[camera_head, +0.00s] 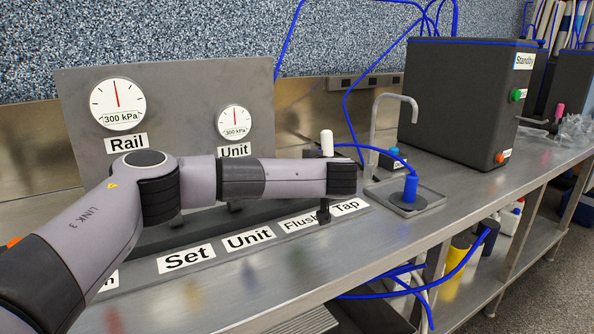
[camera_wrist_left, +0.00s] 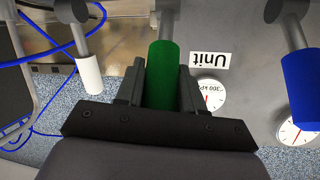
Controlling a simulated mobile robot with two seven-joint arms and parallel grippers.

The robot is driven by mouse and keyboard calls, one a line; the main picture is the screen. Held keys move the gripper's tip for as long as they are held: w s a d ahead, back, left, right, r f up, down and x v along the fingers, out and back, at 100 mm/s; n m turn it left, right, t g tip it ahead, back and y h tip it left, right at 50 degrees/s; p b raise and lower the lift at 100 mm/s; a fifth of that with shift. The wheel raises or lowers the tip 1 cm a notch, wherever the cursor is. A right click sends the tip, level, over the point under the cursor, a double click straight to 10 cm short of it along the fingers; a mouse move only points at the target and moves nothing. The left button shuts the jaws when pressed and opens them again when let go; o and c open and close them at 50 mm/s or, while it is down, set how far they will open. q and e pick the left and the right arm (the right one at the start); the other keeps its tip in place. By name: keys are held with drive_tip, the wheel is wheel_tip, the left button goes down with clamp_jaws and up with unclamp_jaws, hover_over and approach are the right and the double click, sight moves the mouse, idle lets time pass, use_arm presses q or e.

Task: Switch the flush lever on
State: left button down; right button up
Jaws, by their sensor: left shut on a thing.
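The green-handled lever (camera_wrist_left: 161,80), on a grey metal stem, stands between my left gripper's fingers in the left wrist view. My left gripper (camera_wrist_left: 160,88) is shut on this green handle. In the head view my left forearm hides the green handle and most of the gripper. The "Flush" label (camera_head: 300,224) lies on the bench edge just below the end of the arm. My right gripper is in neither view.
A white-handled lever (camera_wrist_left: 88,72) and a blue-handled lever (camera_wrist_left: 302,75) flank the green one. Behind stands the gauge panel (camera_head: 190,90). To the right are a tap spout (camera_head: 376,130), a small tray (camera_head: 430,197) and a dark "Standby" box (camera_head: 455,100).

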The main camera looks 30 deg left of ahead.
use_arm(q)
drive_tip(key=c, duration=0.8)
unclamp_jaws()
drive_tip(key=shift+d, duration=0.1)
drive_tip(key=b+v, duration=0.1)
drive_tip(key=v, duration=0.6)
drive_tip(key=shift+s+d+f, duration=0.1)
